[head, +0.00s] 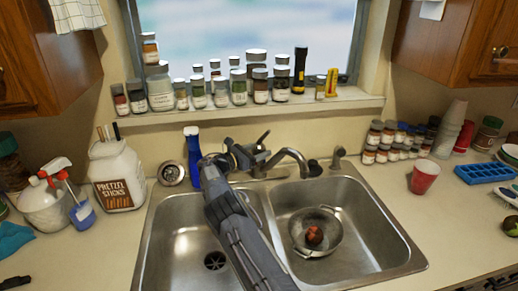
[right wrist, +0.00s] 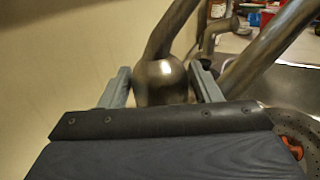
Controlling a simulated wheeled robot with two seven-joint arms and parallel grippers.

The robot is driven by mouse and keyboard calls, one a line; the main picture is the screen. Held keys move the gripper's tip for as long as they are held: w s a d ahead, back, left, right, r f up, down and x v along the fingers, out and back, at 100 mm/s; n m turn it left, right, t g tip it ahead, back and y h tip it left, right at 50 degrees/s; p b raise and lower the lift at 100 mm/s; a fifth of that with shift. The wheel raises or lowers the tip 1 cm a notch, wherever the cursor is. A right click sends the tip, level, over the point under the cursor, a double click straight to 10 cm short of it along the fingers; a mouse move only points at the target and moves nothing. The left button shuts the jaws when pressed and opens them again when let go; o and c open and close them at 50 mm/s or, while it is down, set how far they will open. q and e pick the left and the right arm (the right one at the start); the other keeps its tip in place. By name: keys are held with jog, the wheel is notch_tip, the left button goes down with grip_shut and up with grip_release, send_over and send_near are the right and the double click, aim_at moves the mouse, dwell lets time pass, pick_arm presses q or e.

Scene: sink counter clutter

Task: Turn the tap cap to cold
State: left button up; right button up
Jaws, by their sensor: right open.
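The metal tap (head: 292,156) stands at the back of the double sink, its spout curving out to the right. Its slim lever (head: 263,137) points up and to the right. My right gripper (head: 243,156) is at the left of the tap, its arm crossing the sink from below. In the right wrist view the rounded metal tap cap (right wrist: 161,84) lies between the two open fingers of my right gripper (right wrist: 163,86), with a metal bar rising from it. I cannot tell whether the fingers touch it. My left gripper is not in view.
The right basin holds a colander (head: 318,243) with a reddish item inside. A pretzel jar (head: 117,175) is farther left. A red cup (head: 424,177) stands right of the sink. The windowsill (head: 230,110) holds several jars.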

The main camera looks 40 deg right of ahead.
jog(key=shift+d, duration=0.15)
jog(key=c, duration=0.7)
jog(key=shift+r+n+t, duration=0.15)
jog(key=shift+n+t, duration=0.35)
jog(key=shift+t, duration=0.3)
jog(key=shift+n+t+b, duration=0.6)
jog(key=shift+n+t, duration=0.5)
jog(key=shift+t, duration=0.6)
jog(key=o, duration=0.7)
